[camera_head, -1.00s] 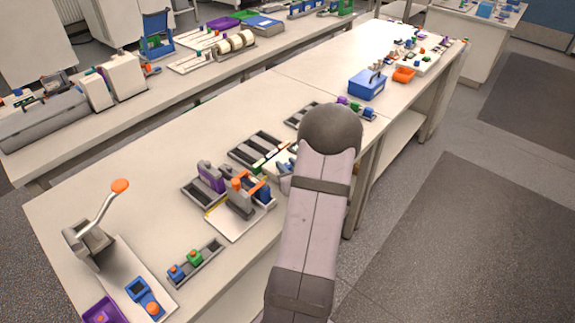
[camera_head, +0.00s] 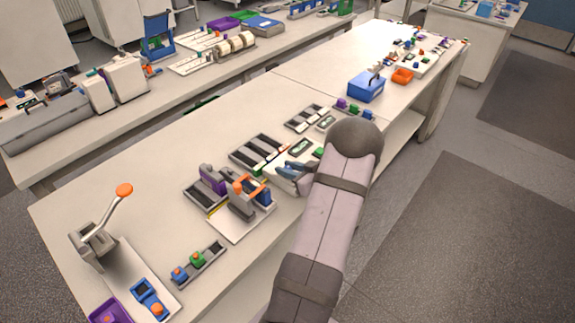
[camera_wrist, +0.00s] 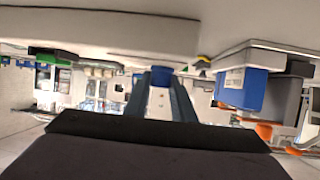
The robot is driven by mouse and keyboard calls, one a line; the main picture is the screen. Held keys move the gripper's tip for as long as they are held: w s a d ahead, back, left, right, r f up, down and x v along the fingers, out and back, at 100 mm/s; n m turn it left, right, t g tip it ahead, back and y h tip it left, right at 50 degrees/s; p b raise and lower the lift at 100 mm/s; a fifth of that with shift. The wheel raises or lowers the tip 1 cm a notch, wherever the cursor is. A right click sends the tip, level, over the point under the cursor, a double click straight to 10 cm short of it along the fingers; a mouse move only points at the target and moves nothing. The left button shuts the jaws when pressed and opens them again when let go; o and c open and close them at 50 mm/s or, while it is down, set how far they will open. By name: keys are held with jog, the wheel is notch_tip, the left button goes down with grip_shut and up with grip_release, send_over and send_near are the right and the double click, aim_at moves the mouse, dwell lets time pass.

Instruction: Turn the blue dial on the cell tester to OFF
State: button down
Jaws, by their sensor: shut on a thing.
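In the wrist view, my gripper (camera_wrist: 161,84) is shut on a small blue piece, which appears to be the blue dial (camera_wrist: 161,75). A pale strip with small marks shows between the fingers. In the head view the fingers hide the dial, so its setting cannot be read.
Left of my gripper stands a fixture with an orange-topped lever (camera_head: 240,200) and a purple block (camera_head: 212,180). Dark slotted trays (camera_head: 257,150) lie behind. A blue box (camera_head: 366,87) stands farther back. The bench's left middle is clear.

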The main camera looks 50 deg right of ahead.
jog(key=shift+n+y, duration=1.9)
jog(key=shift+y, duration=0.3)
jog(key=c, duration=2.5)
grip_release()
jog(key=shift+c, duration=0.2)
grip_shut()
jog(key=o, duration=1.1)
grip_release()
jog(key=shift+c, duration=0.2)
jog(key=shift+s+d+r+b, duration=0.25)
jog(key=shift+s+b, duration=0.2)
jog(key=shift+s, duration=0.15)
jog(key=shift+b+v, duration=0.95)
jog(key=shift+v, duration=2.05)
jog(key=shift+r, duration=0.1)
jog(key=shift+w, duration=0.1)
